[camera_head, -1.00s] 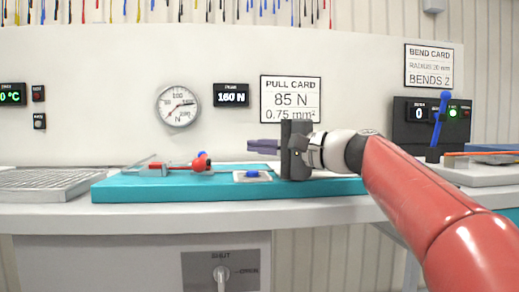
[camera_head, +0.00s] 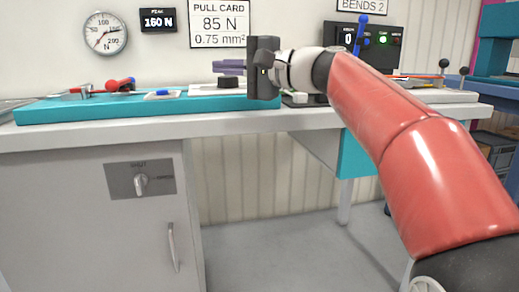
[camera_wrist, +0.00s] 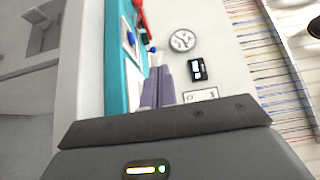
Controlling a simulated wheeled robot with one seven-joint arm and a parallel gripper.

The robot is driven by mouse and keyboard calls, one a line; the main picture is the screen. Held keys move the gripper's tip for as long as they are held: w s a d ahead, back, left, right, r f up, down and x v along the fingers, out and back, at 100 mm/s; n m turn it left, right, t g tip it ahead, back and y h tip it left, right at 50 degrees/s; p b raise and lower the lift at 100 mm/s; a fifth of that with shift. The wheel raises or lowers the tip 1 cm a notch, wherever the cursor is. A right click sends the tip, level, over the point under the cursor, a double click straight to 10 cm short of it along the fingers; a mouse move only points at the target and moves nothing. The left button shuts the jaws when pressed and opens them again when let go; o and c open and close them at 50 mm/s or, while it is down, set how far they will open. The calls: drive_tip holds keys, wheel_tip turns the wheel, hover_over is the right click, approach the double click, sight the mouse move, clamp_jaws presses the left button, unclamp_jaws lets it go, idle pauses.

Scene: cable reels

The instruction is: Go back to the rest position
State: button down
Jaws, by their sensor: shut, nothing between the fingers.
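My gripper (camera_head: 228,68) is at the upper middle of the head view, above the right part of the teal board on the bench. Its purple-grey fingers point left and lie together with nothing between them. The fingers (camera_wrist: 158,88) also show in the wrist view, side by side, with the teal board (camera_wrist: 118,60) beside them. In the head view the teal board (camera_head: 60,112) carries a red-handled tool (camera_head: 118,84) and a blue button on a pale plate (camera_head: 162,94). My red arm reaches in from the right.
A gauge (camera_head: 105,32) and a pull card (camera_head: 219,22) are on the wall. A bend unit (camera_head: 385,45) with a blue lever stands at the right of the bench. Below is a grey cabinet (camera_head: 90,220) with a switch. The floor (camera_head: 290,240) beside it is clear.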

drive_tip(key=s+d+f+n+g+h+p, duration=0.1)
drive_tip(key=s+d+f+n+h+p, duration=0.1)
drive_tip(key=s+d+f+h+p, duration=0.3)
drive_tip(key=s+d+f+n+h+p, duration=0.2)
drive_tip(key=s+d+f+h+p, duration=0.4)
drive_tip(key=s+d+f+h, duration=0.5)
drive_tip(key=s+d+f, duration=0.6)
drive_tip(key=s+f, duration=0.5)
drive_tip(key=f, duration=0.1)
drive_tip(key=shift+f+n+g+h, duration=0.3)
drive_tip(key=shift+g, duration=0.1)
